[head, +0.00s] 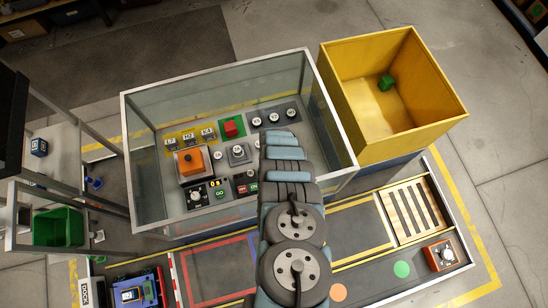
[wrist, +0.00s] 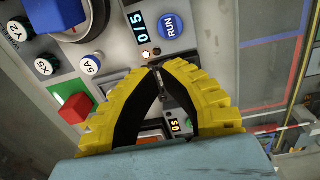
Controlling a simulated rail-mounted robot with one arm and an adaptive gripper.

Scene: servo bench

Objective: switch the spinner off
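No part in view is clearly labelled as the spinner, so I cannot tell which control is its switch. In the wrist view my gripper (wrist: 157,68) has its two yellow fingers with black pads brought together at the tips, with nothing visible between them. The tips are over the grey control panel (wrist: 115,57), just below a lit 0/5 display (wrist: 141,28) and a blue RUN button (wrist: 171,26). Whether they touch the panel is unclear. A small unit with an orange-lit display (wrist: 175,125) shows partly behind the fingers. In the head view my arm hides the gripper.
A red block on green (wrist: 72,108) and several round white knobs, one marked 5A (wrist: 90,64), are beside the fingers. Glass walls (head: 235,75) enclose the panel. An orange button (head: 190,161) is at its left. A yellow bin (head: 440,105) stands right.

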